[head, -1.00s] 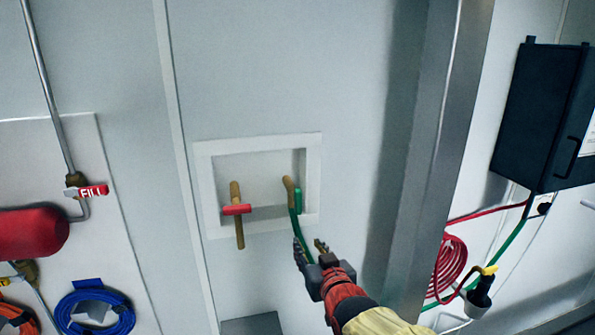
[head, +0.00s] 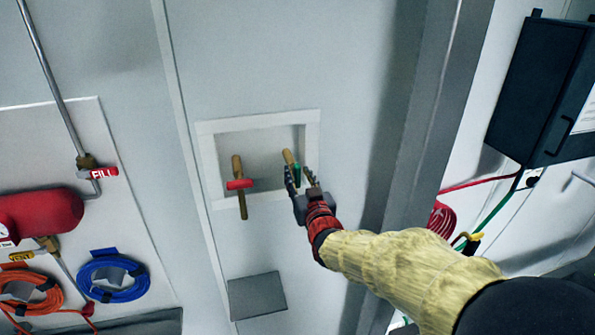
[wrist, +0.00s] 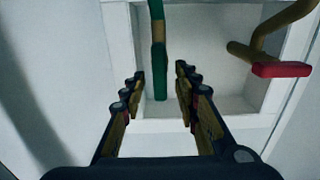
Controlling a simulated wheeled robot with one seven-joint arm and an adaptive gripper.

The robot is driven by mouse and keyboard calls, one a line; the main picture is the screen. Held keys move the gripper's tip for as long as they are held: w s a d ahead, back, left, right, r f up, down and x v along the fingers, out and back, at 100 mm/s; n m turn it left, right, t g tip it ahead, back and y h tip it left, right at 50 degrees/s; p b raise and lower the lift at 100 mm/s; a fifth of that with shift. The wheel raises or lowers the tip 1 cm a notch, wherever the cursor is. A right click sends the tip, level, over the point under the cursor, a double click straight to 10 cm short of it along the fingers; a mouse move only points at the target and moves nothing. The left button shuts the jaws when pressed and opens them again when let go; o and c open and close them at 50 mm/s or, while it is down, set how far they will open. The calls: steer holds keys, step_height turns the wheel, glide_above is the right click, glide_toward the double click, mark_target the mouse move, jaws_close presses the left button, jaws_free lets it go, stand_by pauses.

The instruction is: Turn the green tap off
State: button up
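The green tap is a brass spout with a long green handle (head: 297,173), at the right of a white recessed wall box. In the wrist view the green handle (wrist: 159,75) hangs straight down. My gripper (head: 300,172) is open at the box's lower right, pointing up at this tap. In the wrist view the open fingertips (wrist: 160,73) lie on either side of the handle, with gaps on both sides. I cannot tell how deep the handle sits between them. In the head view the fingers partly hide the handle.
A red-handled brass tap (head: 239,184) is left of the green tap in the same box (head: 207,165). A grey box (head: 257,295) sits below. A metal post (head: 425,150) stands to the right. A red tank and coiled hoses (head: 113,278) are at left.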

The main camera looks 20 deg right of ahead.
steer(key=shift+w, duration=0.65)
steer(key=c, duration=0.3)
jaws_close()
